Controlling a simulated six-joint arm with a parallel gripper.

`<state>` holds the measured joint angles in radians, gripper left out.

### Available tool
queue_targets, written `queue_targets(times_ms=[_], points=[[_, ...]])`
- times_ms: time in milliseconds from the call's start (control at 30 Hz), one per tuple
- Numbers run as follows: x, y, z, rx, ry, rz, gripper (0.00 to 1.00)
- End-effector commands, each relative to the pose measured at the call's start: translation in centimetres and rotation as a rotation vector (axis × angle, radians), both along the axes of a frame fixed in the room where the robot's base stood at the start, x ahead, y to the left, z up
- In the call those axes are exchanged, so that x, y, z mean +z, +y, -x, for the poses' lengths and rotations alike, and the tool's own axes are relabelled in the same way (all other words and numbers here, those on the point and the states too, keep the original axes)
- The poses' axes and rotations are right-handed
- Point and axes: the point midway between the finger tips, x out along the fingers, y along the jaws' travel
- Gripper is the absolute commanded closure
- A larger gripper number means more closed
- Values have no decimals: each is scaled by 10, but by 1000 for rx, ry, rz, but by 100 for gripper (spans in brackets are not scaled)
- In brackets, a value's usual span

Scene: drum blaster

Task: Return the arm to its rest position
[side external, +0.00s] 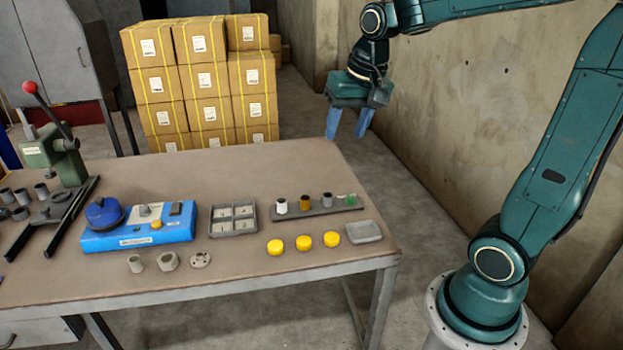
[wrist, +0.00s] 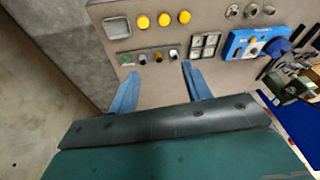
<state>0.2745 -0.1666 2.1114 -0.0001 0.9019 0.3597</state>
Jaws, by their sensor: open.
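My gripper (side external: 349,123) hangs from the raised arm in the side external view, off the far right corner of the table and above its top. Its two blue fingers point down and stand apart with nothing between them. In the wrist view the open fingers (wrist: 158,86) reach toward the table, and nothing is held. My arm is bent, with its upper part running along the top right of the side external view.
The table (side external: 300,170) holds a blue machine (side external: 140,232), a divided tray (side external: 233,218), a rack of small vials (side external: 318,207), several yellow caps (side external: 303,243), a shallow grey dish (side external: 363,232) and a lever press (side external: 58,150). Stacked boxes (side external: 200,80) stand behind. A concrete wall (side external: 470,110) is right of the gripper.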

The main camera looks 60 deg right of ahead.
Motion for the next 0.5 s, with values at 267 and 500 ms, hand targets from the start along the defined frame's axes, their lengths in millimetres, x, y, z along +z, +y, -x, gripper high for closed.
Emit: queue_targets(times_ms=[267, 500], points=[[12, 42, 49, 220, -64, 57, 51], [10, 69, 92, 405, -117, 107, 51]])
